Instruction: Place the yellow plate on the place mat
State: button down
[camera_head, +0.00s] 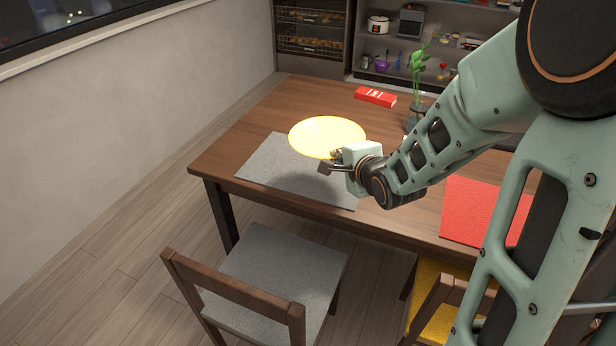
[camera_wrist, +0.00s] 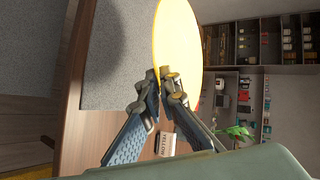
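The yellow plate (camera_head: 327,136) is held roughly level above the table, over the back part of the grey place mat (camera_head: 300,184). My gripper (camera_head: 335,160) is at the plate's near right edge. In the wrist view my gripper's fingertips (camera_wrist: 165,88) close on the rim of the plate (camera_wrist: 176,45), and the grey mat (camera_wrist: 118,50) lies below and to its left. The plate hides part of the mat in both views. A red place mat (camera_head: 478,211) lies at the right of the table, partly behind my arm.
The wooden table (camera_head: 245,140) carries a red box (camera_head: 375,96) at the back and a plant (camera_head: 418,80) in a vase. A grey-seated chair (camera_head: 275,268) and a yellow-seated chair (camera_head: 440,298) stand at the near side. Shelves (camera_head: 400,45) stand behind the table.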

notch_tip(320, 180, down, 4)
jog(key=s+a+n+y+b, duration=0.1)
jog(key=s+a+y+b, duration=0.1)
jog(key=a, duration=0.1)
jog(key=b, duration=0.4)
send_over(319, 185)
jog(key=f, duration=0.8)
jog(key=shift+s+f, duration=0.4)
jog(key=f, duration=0.2)
jog(key=w+f+b, duration=0.1)
jog(key=f, duration=0.1)
jog(key=shift+a, duration=0.1)
jog(key=shift+s, duration=0.1)
jog(key=c, duration=2.6)
grip_release()
jog(key=shift+f, duration=0.15)
jog(key=shift+o, duration=0.9)
